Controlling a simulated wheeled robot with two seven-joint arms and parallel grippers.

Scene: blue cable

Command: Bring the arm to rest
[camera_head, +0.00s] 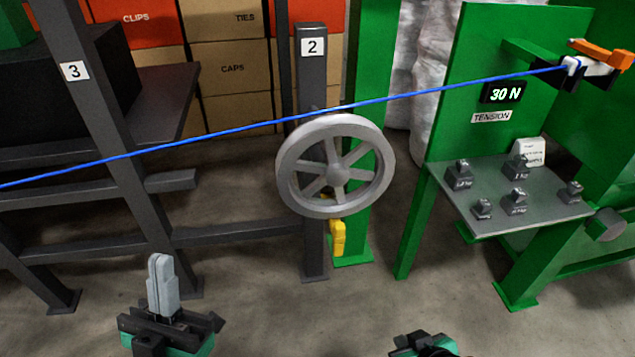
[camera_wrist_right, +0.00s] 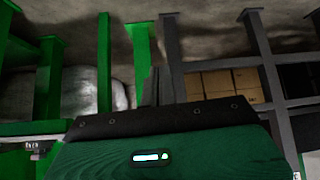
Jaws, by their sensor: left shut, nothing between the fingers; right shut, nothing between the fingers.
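My left gripper (camera_head: 161,262) is at the lower left of the head view, its two grey fingers upright and together with nothing between them. My right gripper (camera_head: 425,345) is only partly in the head view, at the bottom edge. It is shut and empty, and its body fills the lower part of the right wrist view. The blue cable (camera_head: 222,133) runs from the left edge, over the top of the grey spoked wheel (camera_head: 337,172), to a clamp with an orange lever (camera_head: 597,56). Both grippers are apart from the cable.
Dark posts 3 (camera_head: 92,105) and 2 (camera_head: 313,75) stand behind the left gripper. A green stand at the right has a tension display (camera_head: 502,94) reading 30 N and a grey shelf (camera_head: 485,220) with several small weights. The floor between the grippers is clear.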

